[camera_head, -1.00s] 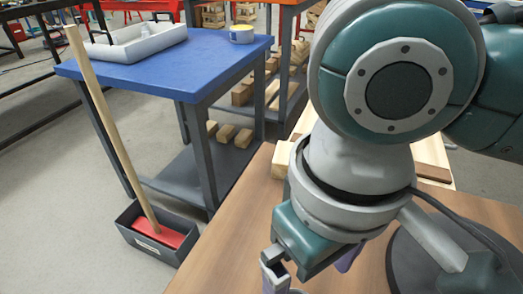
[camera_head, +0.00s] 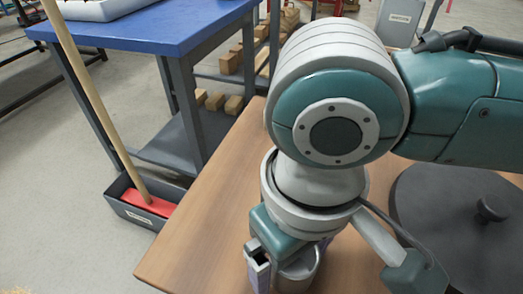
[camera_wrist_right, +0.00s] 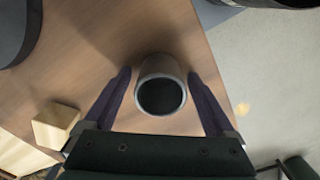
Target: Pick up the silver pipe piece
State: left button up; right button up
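The silver pipe piece (camera_head: 302,272) stands upright on the brown wooden table, partly hidden behind my right gripper in the head view. In the right wrist view the pipe piece (camera_wrist_right: 161,67) shows its round rim and dark hollow inside. My right gripper (camera_wrist_right: 158,74) is open, with one purple finger on each side of the pipe piece. A small gap seems to show at both sides, though contact is hard to judge. My right gripper (camera_head: 290,262) points down in the head view, its fingers only partly visible. My left gripper is out of view.
A dark round lidded thing (camera_head: 465,225) stands on the table (camera_head: 215,225) at right. A wooden block (camera_wrist_right: 55,126) lies near the pipe piece. A blue-topped table (camera_head: 165,28) and a dark bin with a red block and a pole (camera_head: 145,205) stand at left.

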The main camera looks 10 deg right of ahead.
aim_at(290, 272)
grip_shut()
dwell(0.5)
notch_tip(290, 272, up, 20)
jog(key=p, duration=0.9)
jog(key=shift+p, duration=0.35)
jog(key=shift+f, duration=0.1)
